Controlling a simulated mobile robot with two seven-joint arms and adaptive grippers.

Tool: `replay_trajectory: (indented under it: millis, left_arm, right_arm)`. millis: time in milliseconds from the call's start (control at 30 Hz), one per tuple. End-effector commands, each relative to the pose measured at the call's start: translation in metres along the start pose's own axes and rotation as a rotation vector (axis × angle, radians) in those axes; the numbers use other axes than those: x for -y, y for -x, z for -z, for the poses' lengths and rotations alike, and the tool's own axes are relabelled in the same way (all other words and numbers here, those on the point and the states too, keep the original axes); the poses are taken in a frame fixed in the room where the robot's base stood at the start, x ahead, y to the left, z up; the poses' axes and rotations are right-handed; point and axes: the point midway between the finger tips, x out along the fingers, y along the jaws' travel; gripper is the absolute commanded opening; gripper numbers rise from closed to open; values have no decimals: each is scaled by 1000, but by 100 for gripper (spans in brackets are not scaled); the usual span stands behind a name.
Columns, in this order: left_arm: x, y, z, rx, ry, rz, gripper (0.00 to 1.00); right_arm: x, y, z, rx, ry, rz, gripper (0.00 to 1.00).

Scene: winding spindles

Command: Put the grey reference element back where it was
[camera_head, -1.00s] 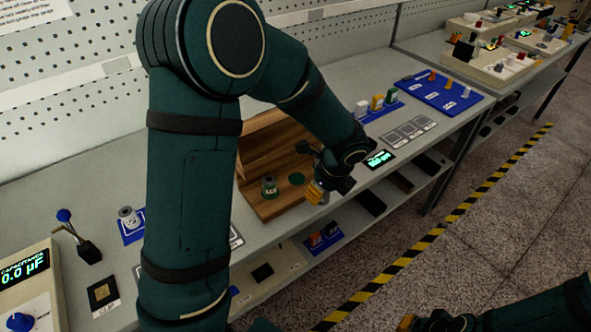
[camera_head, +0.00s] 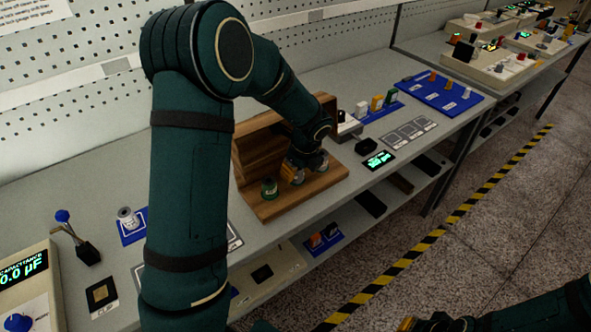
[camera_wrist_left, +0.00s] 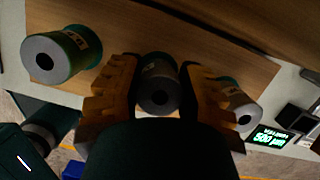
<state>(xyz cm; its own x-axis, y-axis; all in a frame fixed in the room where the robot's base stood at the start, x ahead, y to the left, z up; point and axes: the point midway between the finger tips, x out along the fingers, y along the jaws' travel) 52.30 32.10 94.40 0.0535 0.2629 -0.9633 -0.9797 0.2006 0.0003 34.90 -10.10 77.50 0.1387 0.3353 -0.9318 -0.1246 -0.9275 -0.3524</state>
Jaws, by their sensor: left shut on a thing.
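My left gripper (camera_head: 296,172) is low over the base of the wooden stand (camera_head: 322,184). In the left wrist view its orange fingers (camera_wrist_left: 158,95) are shut on the grey element (camera_wrist_left: 158,70), a small cylinder with a label and a dark hole in its end. Green shows just behind it; whether it touches the base is hidden. A green element (camera_head: 269,188) stands on the base left of the gripper and shows in the wrist view (camera_wrist_left: 75,48). A grey cylinder (camera_wrist_left: 238,104) is right of the fingers there. My right gripper (camera_head: 432,322) shows partly at the bottom edge.
Behind the stand is its upright wooden back. To the right are a small green display (camera_head: 378,160), a blue holder with several coloured parts (camera_head: 380,113) and a blue board (camera_head: 440,92). A white spool (camera_head: 128,218) stands left of my arm.

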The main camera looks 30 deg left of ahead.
Motion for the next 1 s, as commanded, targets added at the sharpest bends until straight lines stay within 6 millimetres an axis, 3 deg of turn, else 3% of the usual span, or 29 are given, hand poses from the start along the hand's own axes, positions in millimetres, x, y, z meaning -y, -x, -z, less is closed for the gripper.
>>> replay_trajectory:
  millis: [267,300,367,667,867,1000]
  left_arm:
    - [0,-3,1,0,1,0,0]
    - [0,-3,1,0,1,0,46]
    - [0,-2,1,0,1,0,62]
    - [0,-1,0,0,1,0,62]
    - [0,18,-1,0,2,2,62]
    - [0,22,30,0,-6,1,62]
  right_arm:
    - [0,-2,-1,1,0,0,0]
    - [0,-1,-1,2,1,0,0]
    - [0,-1,-1,2,0,0,0]
    - [0,0,-1,1,0,0,0]
    - [2,6,2,-3,-1,0,0]
    - [2,4,2,-4,-1,0,0]
